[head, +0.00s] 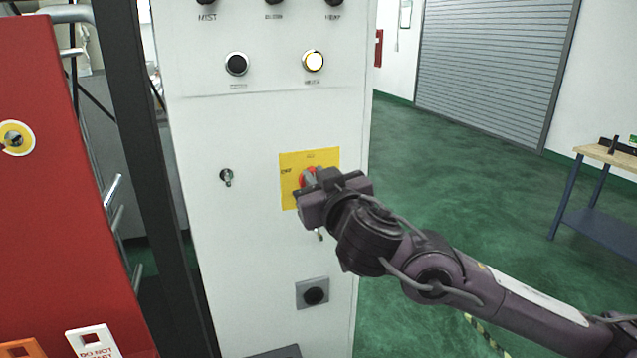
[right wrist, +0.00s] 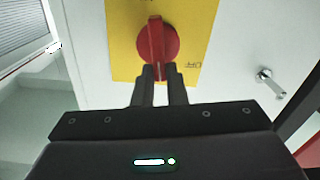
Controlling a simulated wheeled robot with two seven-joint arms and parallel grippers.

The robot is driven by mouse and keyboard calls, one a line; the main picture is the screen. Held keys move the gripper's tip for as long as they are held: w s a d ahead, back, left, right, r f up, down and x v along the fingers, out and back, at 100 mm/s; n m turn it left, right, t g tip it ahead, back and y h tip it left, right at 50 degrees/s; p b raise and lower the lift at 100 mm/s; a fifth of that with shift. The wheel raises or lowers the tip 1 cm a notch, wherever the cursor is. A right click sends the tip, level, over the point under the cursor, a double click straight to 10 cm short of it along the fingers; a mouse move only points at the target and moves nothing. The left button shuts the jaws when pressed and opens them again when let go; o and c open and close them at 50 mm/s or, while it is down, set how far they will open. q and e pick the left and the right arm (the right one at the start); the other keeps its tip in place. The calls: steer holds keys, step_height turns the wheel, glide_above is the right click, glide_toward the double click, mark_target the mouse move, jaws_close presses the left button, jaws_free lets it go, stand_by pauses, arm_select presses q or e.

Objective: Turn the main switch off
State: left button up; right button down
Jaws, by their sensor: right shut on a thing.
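The main switch is a red rotary knob on a yellow plate on the white cabinet front. In the head view the red knob (head: 308,175) is partly hidden by my right gripper (head: 310,186), and the yellow plate (head: 291,163) shows around it. In the right wrist view the knob (right wrist: 157,40) has a raised red handle, and the yellow plate (right wrist: 195,22) lies behind it. My right gripper (right wrist: 160,70) is shut on the lower end of the handle. My left gripper is not in view.
A small key lock (head: 226,177) sits left of the plate, and a black round control (head: 314,296) is below. A red panel (head: 60,200) stands at the left. Green floor (head: 440,170) is open to the right, with a workbench (head: 605,155) beyond.

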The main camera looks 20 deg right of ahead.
steer(key=shift+a+f+n+b, duration=0.25)
steer(key=shift+n+b, duration=0.6)
steer(key=shift+n, duration=0.8)
steer(key=shift+a+f+n+b, duration=0.25)
steer(key=shift+n+b, duration=0.65)
steer(key=shift+n, duration=0.7)
steer(key=shift+a+f+n+b, duration=0.15)
steer(key=shift+a+n+b, duration=0.15)
steer(key=shift+n+b, duration=0.95)
steer(key=shift+n+p, duration=0.4)
steer(key=shift+n, duration=0.2)
steer(key=c, duration=1.5)
jaws_free()
steer(key=shift+o, duration=0.2)
steer(key=shift+s, duration=0.1)
steer(key=s+p, duration=0.1)
steer(key=s, duration=0.6)
steer(key=shift+s, duration=0.35)
steer(key=shift+d, duration=0.1)
